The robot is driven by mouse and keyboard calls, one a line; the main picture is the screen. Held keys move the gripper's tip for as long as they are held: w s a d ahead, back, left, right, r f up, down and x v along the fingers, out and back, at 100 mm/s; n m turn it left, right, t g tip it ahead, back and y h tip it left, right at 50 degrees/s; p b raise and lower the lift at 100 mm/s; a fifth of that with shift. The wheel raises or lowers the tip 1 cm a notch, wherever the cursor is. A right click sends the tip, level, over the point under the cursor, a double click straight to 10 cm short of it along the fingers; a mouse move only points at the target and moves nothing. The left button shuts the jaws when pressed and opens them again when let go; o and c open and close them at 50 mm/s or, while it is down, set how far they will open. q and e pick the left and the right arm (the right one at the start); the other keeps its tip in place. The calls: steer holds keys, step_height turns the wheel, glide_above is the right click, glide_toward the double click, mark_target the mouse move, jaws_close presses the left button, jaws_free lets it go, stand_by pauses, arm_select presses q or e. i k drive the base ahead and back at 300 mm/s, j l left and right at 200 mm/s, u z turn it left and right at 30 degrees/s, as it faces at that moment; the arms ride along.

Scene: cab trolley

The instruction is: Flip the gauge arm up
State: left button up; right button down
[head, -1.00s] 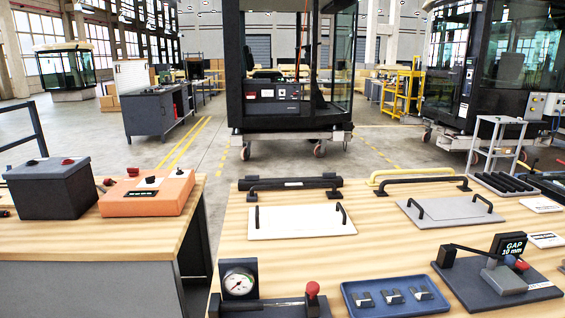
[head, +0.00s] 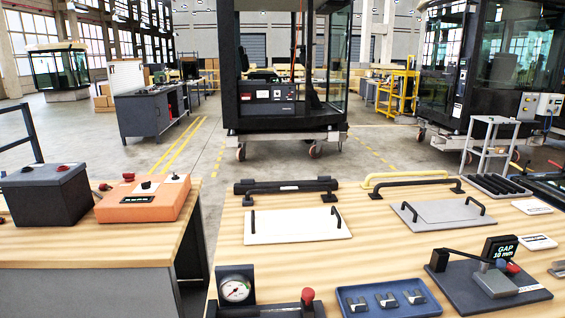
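The gap gauge fixture sits at the right front of the wooden table, on a dark base plate (head: 470,296). Its black gauge arm (head: 462,254) lies low, running from a dark block at the left to the grey stand (head: 494,278). A black display (head: 501,250) reading "GAP 10 mm" stands behind the stand. A red knob and a blue part show beside the stand. Neither of my grippers shows in the head view.
A blue tray (head: 351,311) with several small metal parts lies left of the fixture. A dial gauge unit (head: 236,288) with a red-knobbed lever stands further left. White and grey handled plates lie behind. An orange box (head: 143,199) is on the left table.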

mark_target(500, 263)
steer(key=z, duration=1.4)
